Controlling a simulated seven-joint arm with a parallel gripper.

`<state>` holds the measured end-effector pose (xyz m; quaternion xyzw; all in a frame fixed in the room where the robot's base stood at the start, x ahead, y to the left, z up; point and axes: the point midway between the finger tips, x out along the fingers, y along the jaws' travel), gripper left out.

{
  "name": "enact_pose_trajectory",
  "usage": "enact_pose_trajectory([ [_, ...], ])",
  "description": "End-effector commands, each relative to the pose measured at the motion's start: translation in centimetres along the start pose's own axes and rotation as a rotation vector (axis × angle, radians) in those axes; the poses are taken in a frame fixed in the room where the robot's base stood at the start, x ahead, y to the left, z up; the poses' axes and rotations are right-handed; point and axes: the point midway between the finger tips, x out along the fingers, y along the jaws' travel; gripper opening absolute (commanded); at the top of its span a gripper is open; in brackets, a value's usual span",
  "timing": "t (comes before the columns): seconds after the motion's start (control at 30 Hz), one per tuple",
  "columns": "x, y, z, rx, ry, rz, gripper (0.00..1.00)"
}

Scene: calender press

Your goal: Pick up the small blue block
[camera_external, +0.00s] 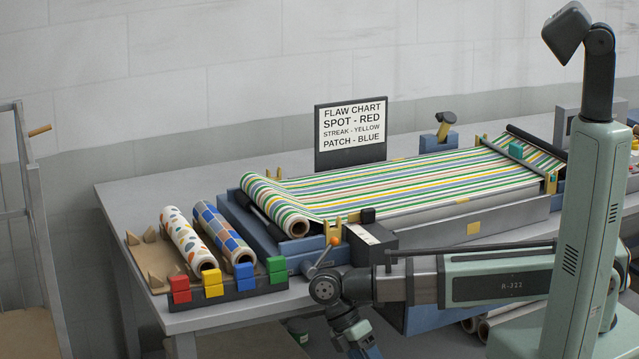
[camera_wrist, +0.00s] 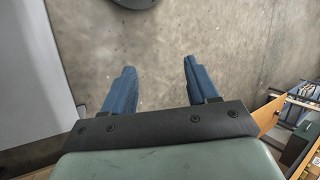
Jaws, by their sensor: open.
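The small blue block (camera_external: 245,278) sits in a row of small blocks along the front edge of a dark rack at the table's front left. A red block (camera_external: 180,288), a yellow block (camera_external: 213,283) and a green block (camera_external: 276,269) share the row. Blue is between yellow and green. My gripper (camera_external: 366,355) hangs low in front of the table, right of the blocks and apart from them, cut off by the picture's bottom edge. In the wrist view my gripper (camera_wrist: 157,82) shows two blue fingers apart with only floor between them. No block shows there.
Two patterned rolls (camera_external: 187,240) lie in the rack behind the blocks. A striped fabric roll (camera_external: 275,207) feeds a long striped sheet (camera_external: 410,185) on the press. A flaw chart sign (camera_external: 351,127) stands behind. The grey table (camera_external: 140,200) has bare room at left.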

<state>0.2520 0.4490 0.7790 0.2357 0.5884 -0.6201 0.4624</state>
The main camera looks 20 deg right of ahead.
Motion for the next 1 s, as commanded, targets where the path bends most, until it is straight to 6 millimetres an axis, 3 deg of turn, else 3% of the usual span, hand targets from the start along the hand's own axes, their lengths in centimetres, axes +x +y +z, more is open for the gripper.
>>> enact_pose_trajectory([
  [0.03, -1.7, -0.1, -0.5, -0.005, 0.015, 0.022, 0.58],
  [0.47, -15.8, -0.5, -2.8, 0.023, 0.124, 0.237, 0.58],
  [0.67, -24.9, 0.1, -4.5, 0.070, 0.182, 0.351, 0.58],
  [0.83, -34.0, 1.4, -6.5, 0.133, 0.228, 0.445, 0.58],
  [0.9, -37.0, 1.8, -7.1, 0.156, 0.241, 0.473, 0.58],
  [1.0, -39.7, 2.2, -7.6, 0.181, 0.254, 0.500, 0.58],
])
